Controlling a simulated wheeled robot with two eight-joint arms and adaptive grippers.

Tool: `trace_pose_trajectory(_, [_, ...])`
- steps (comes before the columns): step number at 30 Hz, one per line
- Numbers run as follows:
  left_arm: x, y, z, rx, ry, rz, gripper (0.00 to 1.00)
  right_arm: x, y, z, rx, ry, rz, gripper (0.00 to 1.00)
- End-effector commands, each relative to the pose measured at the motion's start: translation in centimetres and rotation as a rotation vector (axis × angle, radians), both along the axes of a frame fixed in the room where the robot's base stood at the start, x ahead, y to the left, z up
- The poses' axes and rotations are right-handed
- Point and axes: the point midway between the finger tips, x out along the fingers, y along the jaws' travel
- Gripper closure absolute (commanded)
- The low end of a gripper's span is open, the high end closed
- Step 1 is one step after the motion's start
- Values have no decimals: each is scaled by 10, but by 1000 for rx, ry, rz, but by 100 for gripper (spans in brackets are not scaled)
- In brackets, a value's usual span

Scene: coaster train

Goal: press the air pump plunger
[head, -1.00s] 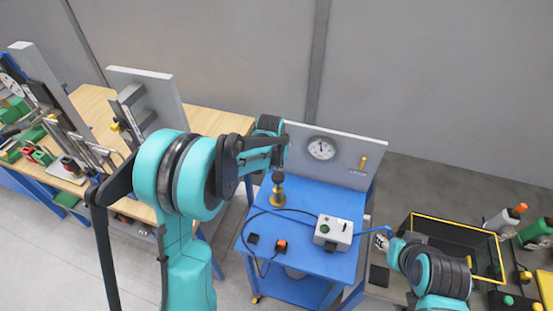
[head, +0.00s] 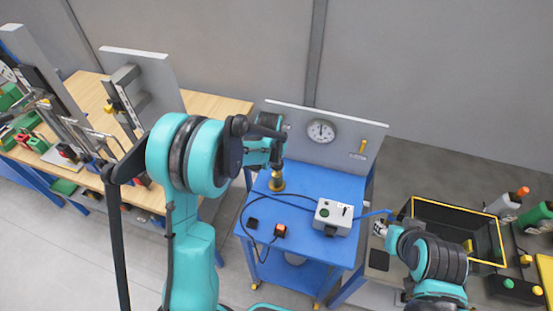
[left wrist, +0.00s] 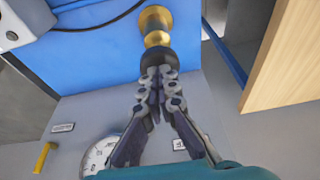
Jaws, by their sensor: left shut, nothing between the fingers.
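The air pump (head: 277,183) is a brass body standing upright near the back left of the blue cart. In the left wrist view its brass body (left wrist: 157,22) and black plunger knob (left wrist: 160,58) show at the top centre. My left gripper (head: 277,164) is shut and empty, right above the pump. In the left wrist view its fingertips (left wrist: 161,74) overlap the black knob; I cannot tell whether they press on it. In the head view the gripper hides the knob. My right gripper (head: 379,228) is at the cart's right side, by the blue hose's end; its jaws are unclear.
The blue cart (head: 335,187) has a grey back panel with a round gauge (head: 321,131) and a yellow handle (head: 362,147). A grey control box (head: 333,216) and an orange switch (head: 280,230) with black cable sit in front. A yellow-rimmed black bin (head: 457,205) stands right.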

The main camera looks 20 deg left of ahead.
Motion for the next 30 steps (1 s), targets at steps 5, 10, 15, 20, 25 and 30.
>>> trace_pose_trajectory(5, [-1,0,-33,-1,4,0,100,0,0,-31,0,0,0,60])
trace_pose_trajectory(10, [-2,0,-35,-1,5,0,100,0,0,-32,0,0,0,60])
trace_pose_trajectory(15, [-2,0,-34,-1,6,0,100,0,0,-31,0,0,0,60])
trace_pose_trajectory(20, [-2,-1,-30,-1,6,0,100,0,0,-28,0,0,0,60])
trace_pose_trajectory(25, [0,-1,-3,-1,4,0,100,0,0,-12,0,0,0,60])
trace_pose_trajectory(30, [-6,-1,33,-1,3,0,100,0,0,-3,0,0,0,60])
